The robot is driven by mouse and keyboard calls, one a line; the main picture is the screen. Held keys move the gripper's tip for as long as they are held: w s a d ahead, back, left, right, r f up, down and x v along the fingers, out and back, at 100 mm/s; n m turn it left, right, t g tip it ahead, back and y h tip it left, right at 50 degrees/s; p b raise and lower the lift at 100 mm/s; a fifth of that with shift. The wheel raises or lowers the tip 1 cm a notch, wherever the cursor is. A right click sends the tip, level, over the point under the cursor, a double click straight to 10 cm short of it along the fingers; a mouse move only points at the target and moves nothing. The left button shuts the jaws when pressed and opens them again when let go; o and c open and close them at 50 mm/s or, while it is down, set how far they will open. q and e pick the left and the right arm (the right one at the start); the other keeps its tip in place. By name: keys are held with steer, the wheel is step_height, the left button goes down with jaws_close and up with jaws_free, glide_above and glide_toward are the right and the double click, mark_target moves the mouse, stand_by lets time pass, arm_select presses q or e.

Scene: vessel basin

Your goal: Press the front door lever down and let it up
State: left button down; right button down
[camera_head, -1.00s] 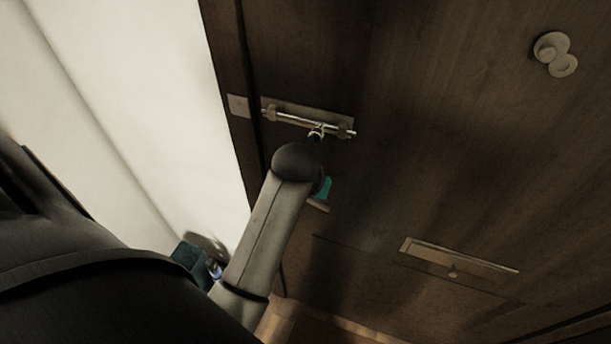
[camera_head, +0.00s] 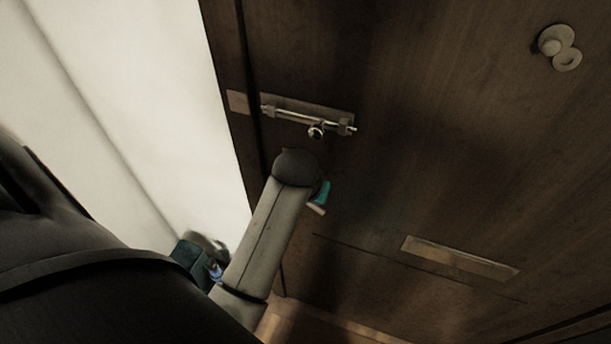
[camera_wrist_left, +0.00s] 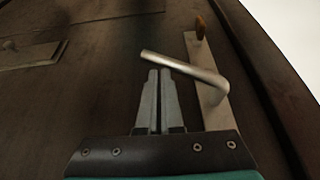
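The front door lever (camera_wrist_left: 190,70) shows in the left wrist view as a bent metal bar on a long pale backplate (camera_wrist_left: 212,118). My left gripper (camera_wrist_left: 159,73) is shut and empty, its two fingers close together. Its tips overlap or lie just beside the lever's bar near its free end; I cannot tell whether they touch. In the head view my left arm reaches over the dark wooden front door (camera_head: 430,130). It hides the lever and most of the gripper, with a teal part of the gripper showing. My right gripper is not in view.
A sliding bolt (camera_head: 305,117) is mounted on the door above my arm. A letter slot plate (camera_head: 460,257) is at lower right, and a round fitting (camera_head: 552,44) is at upper right. A white wall (camera_head: 140,80) stands left of the door.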

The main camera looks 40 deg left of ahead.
arm_select(q)
steer(key=shift+d+f, duration=0.1)
steer(key=shift+f, duration=0.05)
step_height(320, 180, up, 10)
steer(key=p, duration=0.2)
steer(key=shift+p, duration=0.35)
stand_by(0.5)
stand_by(0.4)
